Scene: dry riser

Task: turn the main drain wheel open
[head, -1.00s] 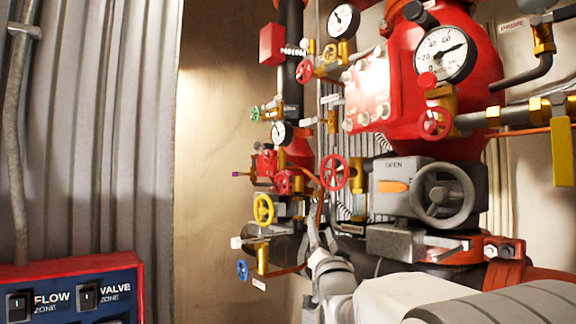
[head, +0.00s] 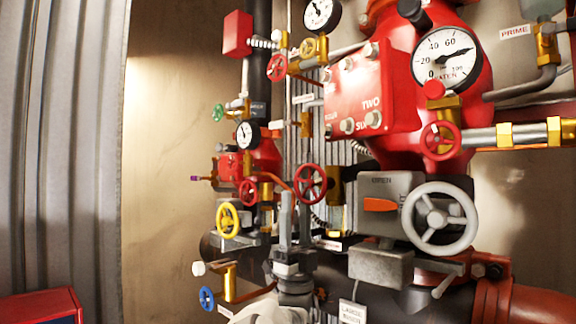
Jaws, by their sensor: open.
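Several handwheels show, and I cannot read which one is marked main drain. A red wheel (head: 310,184) stands upright on a brass valve in the middle. A yellow wheel (head: 229,220) and a small red wheel (head: 248,193) are to its left, and a blue wheel (head: 206,298) is lower left. A large grey wheel (head: 437,218) is on a grey box with an orange pointer at right. My gripper (head: 295,206) points upward just below and left of the middle red wheel. It is open and looks empty; contact with the wheel cannot be told.
A red riser body with a water gauge (head: 446,57) fills the upper right. Another red wheel (head: 440,141) sits below it. Dark pipes (head: 340,277) run behind my gripper. A red panel box (head: 42,307) is at lower left. The bare wall (head: 160,150) at left is clear.

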